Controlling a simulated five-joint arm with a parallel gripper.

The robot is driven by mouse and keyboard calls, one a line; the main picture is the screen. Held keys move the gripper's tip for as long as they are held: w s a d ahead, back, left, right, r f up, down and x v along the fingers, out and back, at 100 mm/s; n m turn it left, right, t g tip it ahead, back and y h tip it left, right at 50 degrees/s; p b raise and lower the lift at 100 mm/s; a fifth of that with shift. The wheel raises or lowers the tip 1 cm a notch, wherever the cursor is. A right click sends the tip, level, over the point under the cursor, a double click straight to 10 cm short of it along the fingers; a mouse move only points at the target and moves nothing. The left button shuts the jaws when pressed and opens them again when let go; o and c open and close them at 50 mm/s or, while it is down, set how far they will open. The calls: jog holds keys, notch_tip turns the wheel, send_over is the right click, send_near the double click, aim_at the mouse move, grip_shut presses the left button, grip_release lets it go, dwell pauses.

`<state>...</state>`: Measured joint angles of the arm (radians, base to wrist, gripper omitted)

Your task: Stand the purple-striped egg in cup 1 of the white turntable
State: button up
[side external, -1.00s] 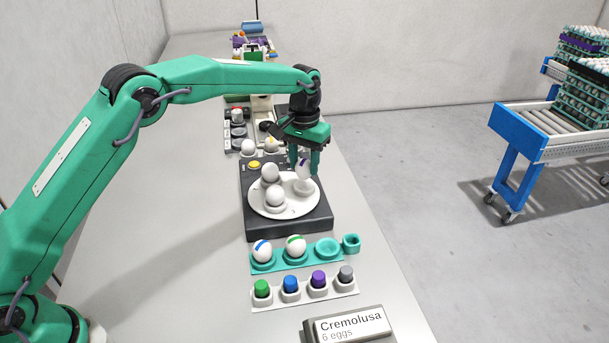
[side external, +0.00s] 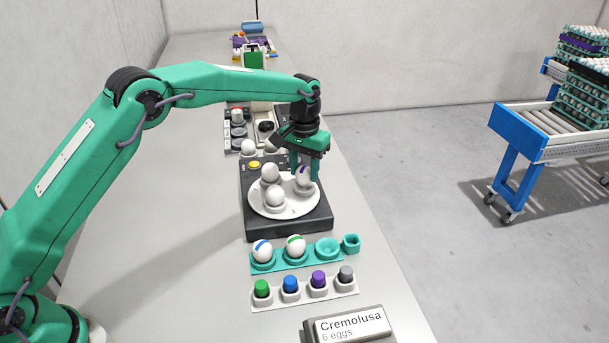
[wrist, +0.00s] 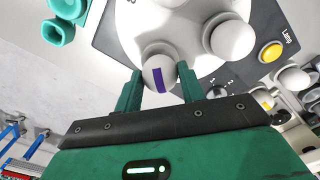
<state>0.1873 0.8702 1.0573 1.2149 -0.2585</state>
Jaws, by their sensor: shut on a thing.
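The purple-striped egg (side external: 303,177) is upright between the fingers of my gripper (side external: 304,170), low at the right side of the white turntable (side external: 286,212). It appears to sit in the cup there; whether it rests fully on the cup is hard to tell. In the wrist view the egg (wrist: 159,74) shows its purple stripe, with a finger of my gripper (wrist: 160,88) on each side. Two plain white eggs, one at the back (side external: 270,173) and one at the front (side external: 275,195), stand in other turntable cups.
The turntable is on a dark base with a yellow button (side external: 254,165). In front, a teal holder (side external: 327,249) carries blue-striped and green-striped eggs and an empty cup. Several coloured markers stand in a white rack (side external: 305,295). A Cremolusa sign (side external: 350,325) stands nearest.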

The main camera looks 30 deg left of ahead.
jog(key=shift+f, duration=0.55)
dwell(1.4)
jog(key=o, duration=0.8)
jog(key=shift+c, duration=0.2)
jog(key=shift+r, duration=3.9)
